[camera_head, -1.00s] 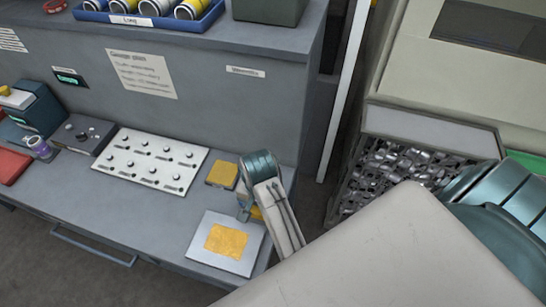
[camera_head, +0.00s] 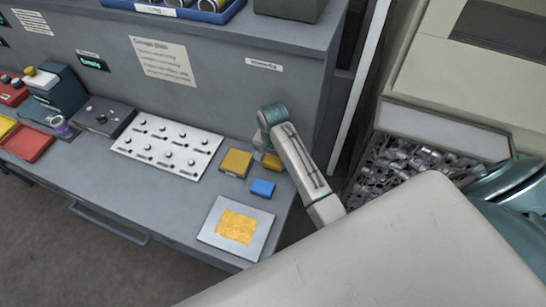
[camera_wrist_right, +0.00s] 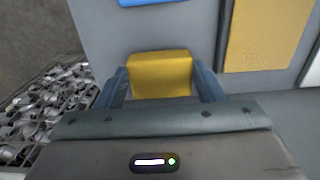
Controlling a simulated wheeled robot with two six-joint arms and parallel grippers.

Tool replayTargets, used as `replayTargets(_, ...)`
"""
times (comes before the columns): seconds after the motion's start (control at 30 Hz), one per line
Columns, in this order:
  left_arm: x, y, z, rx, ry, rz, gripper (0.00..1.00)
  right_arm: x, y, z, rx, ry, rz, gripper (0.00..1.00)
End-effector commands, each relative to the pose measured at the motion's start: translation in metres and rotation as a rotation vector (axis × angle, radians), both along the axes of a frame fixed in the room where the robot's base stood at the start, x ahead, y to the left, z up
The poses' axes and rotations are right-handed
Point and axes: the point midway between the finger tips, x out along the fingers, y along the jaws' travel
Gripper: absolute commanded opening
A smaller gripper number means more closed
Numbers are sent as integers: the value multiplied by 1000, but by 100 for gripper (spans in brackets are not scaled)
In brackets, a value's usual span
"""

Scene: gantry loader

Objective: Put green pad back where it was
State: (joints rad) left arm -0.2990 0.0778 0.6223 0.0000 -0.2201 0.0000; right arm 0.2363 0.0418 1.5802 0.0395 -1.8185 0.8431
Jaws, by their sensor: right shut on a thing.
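No green pad shows in these frames. My right gripper (camera_wrist_right: 160,88) is shut on a yellow block (camera_wrist_right: 160,74), with a finger on each side of it. In the head view this yellow block (camera_head: 272,161) shows partly behind my right wrist, near the bench's right end. A flat mustard pad (camera_head: 236,163) lies just left of it on the grey bench. A blue block (camera_head: 263,188) lies on the bench in front of them. A pale plate with a yellow-orange square (camera_head: 237,227) lies nearer the front edge. My left gripper is out of view.
A white panel with several knobs (camera_head: 168,146) lies left of the pad. Red trays, a dark box and a purple-topped item stand farther left. Right of the bench is a bin of metal parts (camera_head: 405,165). Bare bench (camera_head: 165,190) lies in front of the panel.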

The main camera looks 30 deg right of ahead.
Motion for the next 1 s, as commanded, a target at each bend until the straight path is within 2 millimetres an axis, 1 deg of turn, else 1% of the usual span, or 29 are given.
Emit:
replayTargets(0.03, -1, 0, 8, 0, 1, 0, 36, 0, 0, -2, -1, 2, 0, 44)
replayTargets(0.1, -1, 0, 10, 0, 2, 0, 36, 0, 0, -10, -1, -1, 0, 44)
replayTargets(0.2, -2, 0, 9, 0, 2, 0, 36, 1, 0, -14, -1, -3, 0, 44)
replayTargets(0.5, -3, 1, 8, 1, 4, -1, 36, 1, 0, -17, -1, -3, 0, 44)
replayTargets(0.53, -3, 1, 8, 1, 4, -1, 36, 1, 0, -17, -1, -3, 0, 69)
replayTargets(0.57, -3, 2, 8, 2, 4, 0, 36, 1, 0, -16, -1, -3, 0, 74)
replayTargets(0.6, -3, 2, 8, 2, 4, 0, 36, 1, 0, -16, -1, -3, 0, 82)
replayTargets(0.63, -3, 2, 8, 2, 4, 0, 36, 1, 0, -16, -1, -3, 0, 84)
replayTargets(0.87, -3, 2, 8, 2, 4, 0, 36, 1, 0, -16, -1, -3, 0, 84)
replayTargets(0.97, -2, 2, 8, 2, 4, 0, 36, 1, 0, -12, -1, -3, 0, 84)
replayTargets(1.0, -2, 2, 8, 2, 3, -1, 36, 4, -1, -9, -1, -5, 1, 84)
